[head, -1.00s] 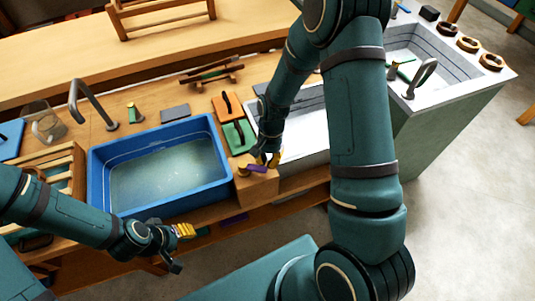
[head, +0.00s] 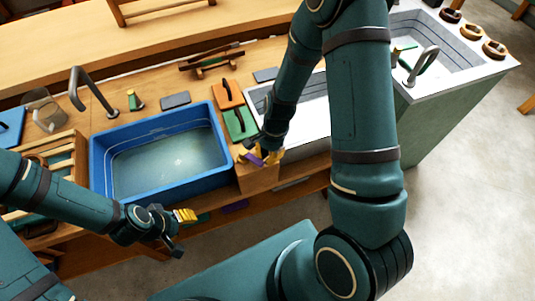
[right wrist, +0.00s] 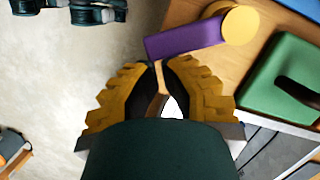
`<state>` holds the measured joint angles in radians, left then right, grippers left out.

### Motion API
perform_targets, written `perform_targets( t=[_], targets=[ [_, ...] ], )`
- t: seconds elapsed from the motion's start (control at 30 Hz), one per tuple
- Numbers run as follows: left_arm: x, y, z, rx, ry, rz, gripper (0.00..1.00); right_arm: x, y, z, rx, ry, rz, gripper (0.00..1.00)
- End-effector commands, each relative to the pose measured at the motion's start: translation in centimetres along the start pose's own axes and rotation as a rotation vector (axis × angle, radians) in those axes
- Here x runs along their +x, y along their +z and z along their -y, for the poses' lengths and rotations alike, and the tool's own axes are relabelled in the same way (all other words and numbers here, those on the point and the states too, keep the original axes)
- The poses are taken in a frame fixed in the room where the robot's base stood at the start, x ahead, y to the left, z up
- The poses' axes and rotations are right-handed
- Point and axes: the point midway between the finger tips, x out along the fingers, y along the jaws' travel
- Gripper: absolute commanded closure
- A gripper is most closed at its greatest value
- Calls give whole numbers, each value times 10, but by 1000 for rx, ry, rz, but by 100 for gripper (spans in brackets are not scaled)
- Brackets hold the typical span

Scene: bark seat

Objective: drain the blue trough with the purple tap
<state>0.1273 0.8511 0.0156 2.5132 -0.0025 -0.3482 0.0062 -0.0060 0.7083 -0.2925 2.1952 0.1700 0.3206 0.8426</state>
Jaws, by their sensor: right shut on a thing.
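The blue trough (head: 190,189) stands on the wooden bench in the head view and holds greenish water (head: 150,168). The purple tap (head: 257,158) is at the bench edge just right of the trough. In the right wrist view its purple handle (right wrist: 185,38) runs left from a round yellow end (right wrist: 240,25). My right gripper (head: 268,158) is at the tap, shut on it; its yellow-padded fingers (right wrist: 160,85) reach to the handle, though the contact is partly hidden. My left gripper (head: 180,232) is empty in front of the trough, with its fingers apart.
Green (head: 239,123) and orange (head: 228,93) handled blocks lie between the trough and a pale sink (head: 312,125). A grey faucet (head: 92,92) stands behind the trough. A slatted wooden rack (head: 62,160) is at its left. The floor in front is open.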

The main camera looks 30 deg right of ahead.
Motion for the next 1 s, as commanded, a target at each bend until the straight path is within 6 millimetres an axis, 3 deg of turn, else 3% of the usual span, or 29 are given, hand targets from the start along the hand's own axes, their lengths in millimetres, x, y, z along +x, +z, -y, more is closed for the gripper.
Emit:
perform_targets(
  t=[0.47,0.67,1.0],
  targets=[
    [-6,-2,-2,-1,0,-4,53,-8,0,0,-1,0,0,100],
    [-22,-8,-8,-5,-2,-17,53,-29,-2,1,0,-1,-1,100],
    [-60,-26,-22,-16,-6,-56,53,-82,-5,1,-2,0,0,100]
  ],
)
